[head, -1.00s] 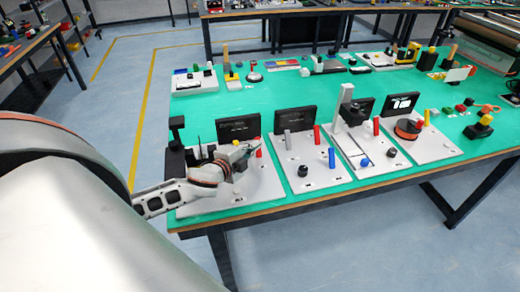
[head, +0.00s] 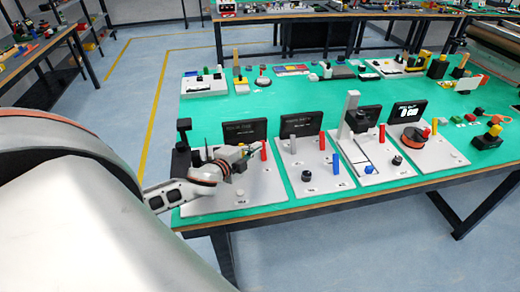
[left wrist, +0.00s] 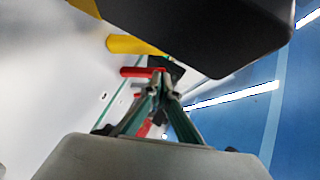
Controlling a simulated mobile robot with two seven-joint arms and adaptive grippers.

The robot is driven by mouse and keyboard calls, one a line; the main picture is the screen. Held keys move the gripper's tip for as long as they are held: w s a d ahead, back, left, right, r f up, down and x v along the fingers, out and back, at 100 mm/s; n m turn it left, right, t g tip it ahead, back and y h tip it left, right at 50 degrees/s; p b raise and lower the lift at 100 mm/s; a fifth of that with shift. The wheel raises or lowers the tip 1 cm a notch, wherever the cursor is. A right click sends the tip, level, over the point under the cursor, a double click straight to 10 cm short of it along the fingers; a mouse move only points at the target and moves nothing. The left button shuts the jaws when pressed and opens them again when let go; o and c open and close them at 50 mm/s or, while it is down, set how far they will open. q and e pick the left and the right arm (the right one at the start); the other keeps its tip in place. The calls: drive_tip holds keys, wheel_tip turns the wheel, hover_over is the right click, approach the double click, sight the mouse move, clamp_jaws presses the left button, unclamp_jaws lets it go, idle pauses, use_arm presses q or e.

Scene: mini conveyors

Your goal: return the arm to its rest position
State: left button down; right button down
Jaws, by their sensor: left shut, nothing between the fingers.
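My left arm comes in from the left in the head view. Its gripper (head: 244,158) is over the leftmost white board (head: 255,190) on the green table, beside a red peg (head: 264,150). In the left wrist view the two fingertips (left wrist: 162,84) are together and empty. A red peg (left wrist: 136,72) and a yellow cylinder (left wrist: 128,44) show just beyond them. Whether the fingers touch the red peg is not clear. My right gripper is in neither view.
More white boards (head: 310,185) with pegs, knobs and black panels stand in a row to the right. A black post (head: 184,135) stands at the left board's back corner. The green table's middle (head: 290,100) is fairly clear. Floor lies in front of the table.

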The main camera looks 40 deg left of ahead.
use_arm(q)
drive_tip(key=v, duration=0.4)
drive_tip(key=d+v, duration=0.1)
drive_tip(key=v, duration=0.1)
drive_tip(key=shift+s+d+r, duration=0.1)
drive_tip(key=shift+s, duration=0.2)
drive_tip(key=shift+s, duration=0.1)
